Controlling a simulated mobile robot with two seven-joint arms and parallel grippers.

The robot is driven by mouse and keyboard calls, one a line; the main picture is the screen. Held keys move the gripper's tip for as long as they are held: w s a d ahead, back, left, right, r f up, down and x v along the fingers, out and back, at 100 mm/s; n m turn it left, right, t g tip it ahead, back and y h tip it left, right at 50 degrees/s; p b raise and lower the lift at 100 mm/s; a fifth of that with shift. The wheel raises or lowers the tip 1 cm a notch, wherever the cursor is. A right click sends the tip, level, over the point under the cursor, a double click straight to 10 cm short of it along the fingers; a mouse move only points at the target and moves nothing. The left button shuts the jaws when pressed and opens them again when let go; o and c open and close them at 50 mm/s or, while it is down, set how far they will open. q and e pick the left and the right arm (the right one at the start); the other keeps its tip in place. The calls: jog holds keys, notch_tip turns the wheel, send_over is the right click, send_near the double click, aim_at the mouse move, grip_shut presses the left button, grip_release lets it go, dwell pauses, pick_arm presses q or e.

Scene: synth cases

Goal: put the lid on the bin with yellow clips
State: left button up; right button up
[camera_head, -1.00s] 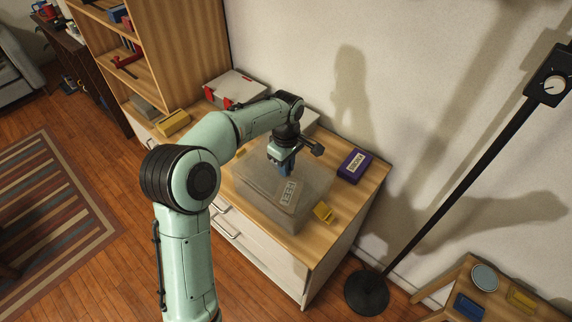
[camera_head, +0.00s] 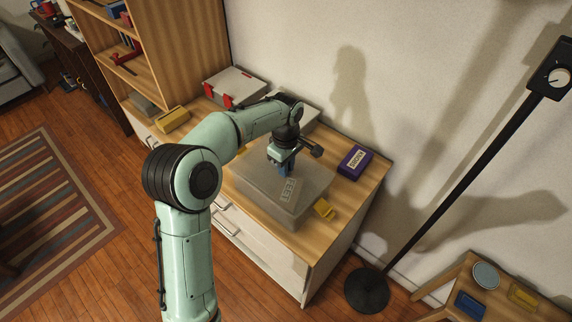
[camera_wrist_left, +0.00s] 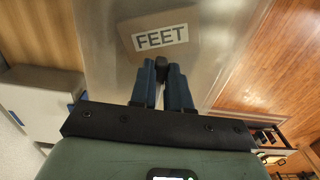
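The translucent bin with yellow clips stands on the wooden cabinet top; one yellow clip (camera_head: 324,208) sticks out at its right corner, and another (camera_head: 241,150) shows partly at its left, behind my arm. A greyish translucent lid (camera_head: 258,184) lies over the bin, its label reading FEET (camera_head: 288,189). The label also shows in the wrist view (camera_wrist_left: 161,37). My left gripper (camera_head: 284,170) points down at the lid's middle, its blue fingers (camera_wrist_left: 162,75) closed around a small black knob. I cannot tell whether the lid rests fully on the rim. My right gripper is out of view.
A bin with red clips (camera_head: 235,84) and another pale box (camera_head: 308,119) stand behind, near the wall. A black lamp-like stand (camera_head: 368,292) is on the floor.

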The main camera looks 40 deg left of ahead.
pick_arm(q)
jog(key=o, duration=0.4)
jog(key=shift+c, duration=0.2)
notch_tip(320, 180, up, 14)
jog(key=p, duration=0.2)
jog(key=shift+f, duration=0.25)
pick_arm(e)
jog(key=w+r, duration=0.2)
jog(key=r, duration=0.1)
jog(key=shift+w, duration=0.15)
pick_arm(q)
jog(key=shift+f, duration=0.1)
